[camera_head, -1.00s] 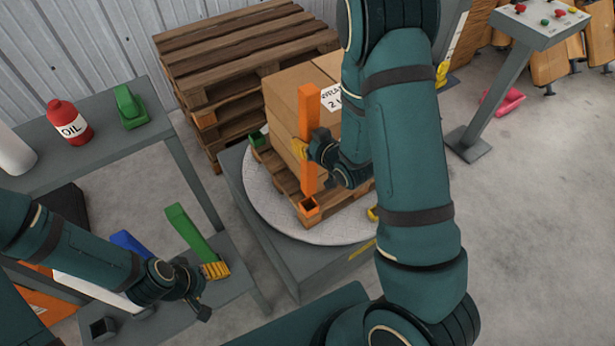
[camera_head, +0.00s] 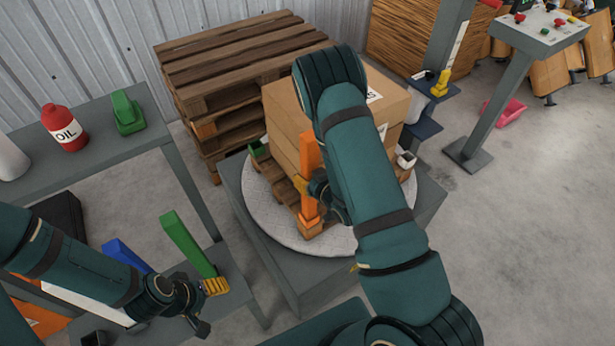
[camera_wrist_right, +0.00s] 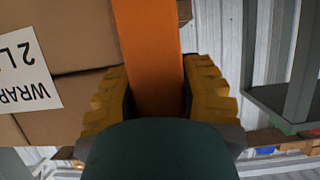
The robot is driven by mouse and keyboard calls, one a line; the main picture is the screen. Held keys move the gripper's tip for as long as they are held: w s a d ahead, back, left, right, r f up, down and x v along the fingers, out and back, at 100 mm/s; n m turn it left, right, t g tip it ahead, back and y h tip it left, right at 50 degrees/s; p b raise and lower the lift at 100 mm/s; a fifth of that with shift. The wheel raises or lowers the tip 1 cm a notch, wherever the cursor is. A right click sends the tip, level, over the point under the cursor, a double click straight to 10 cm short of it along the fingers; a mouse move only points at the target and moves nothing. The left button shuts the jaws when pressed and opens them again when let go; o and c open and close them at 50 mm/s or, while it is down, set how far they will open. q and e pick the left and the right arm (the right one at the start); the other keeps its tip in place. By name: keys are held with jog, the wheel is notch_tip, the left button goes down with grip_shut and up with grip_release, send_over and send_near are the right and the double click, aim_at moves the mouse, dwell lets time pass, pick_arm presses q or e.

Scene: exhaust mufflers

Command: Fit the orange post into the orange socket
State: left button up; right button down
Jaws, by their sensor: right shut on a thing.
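The orange post (camera_head: 308,155) stands upright at the front corner of the small pallet, beside the boxes. My right gripper (camera_head: 301,184) is shut around it, with yellow finger pads on both sides; the right wrist view shows the same grip on the post (camera_wrist_right: 150,55). The orange socket (camera_head: 310,227) is on the pallet's corner below. The post's lower part runs down into the socket's mouth, and the opening no longer shows. My right arm covers part of the post's right side. My left gripper (camera_head: 213,290) is low at the left, by the green post (camera_head: 187,243); its grip is unclear.
Cardboard boxes (camera_head: 285,105) stand on the pallet, close behind the orange post. The pallet is on a round turntable (camera_head: 262,215). A green socket (camera_head: 258,149) and a white socket (camera_head: 406,160) sit at other corners. Stacked pallets (camera_head: 235,60) are behind.

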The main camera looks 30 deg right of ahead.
jog(key=shift+f, duration=0.2)
jog(key=c, duration=0.6)
grip_release()
